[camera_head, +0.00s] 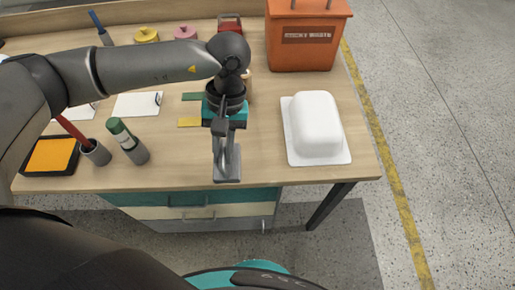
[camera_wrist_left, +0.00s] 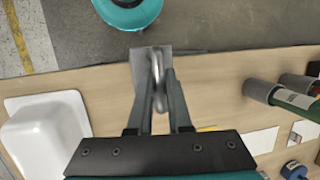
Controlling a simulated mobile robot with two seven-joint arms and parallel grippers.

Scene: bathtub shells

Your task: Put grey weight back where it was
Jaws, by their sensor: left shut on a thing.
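My left gripper (camera_head: 226,137) comes down over the front part of the wooden table, left of the white tub-shaped shell. It is shut on the grey weight (camera_head: 228,172), a grey metal piece at the table's front edge. In the left wrist view, the fingers of my left gripper (camera_wrist_left: 157,80) close around the looped handle of the grey weight (camera_wrist_left: 139,68). Whether the weight touches the tabletop or hangs just above it, I cannot tell. My right gripper is not in view.
The white shell (camera_head: 316,122) lies on the right of the table (camera_head: 268,168). A green-capped bottle (camera_head: 126,140), grey cup (camera_head: 95,152) and orange-black tray (camera_head: 50,156) stand left. Yellow (camera_head: 190,122) and green (camera_head: 192,97) cards lie behind the gripper. An orange bin (camera_head: 304,45) stands at the back.

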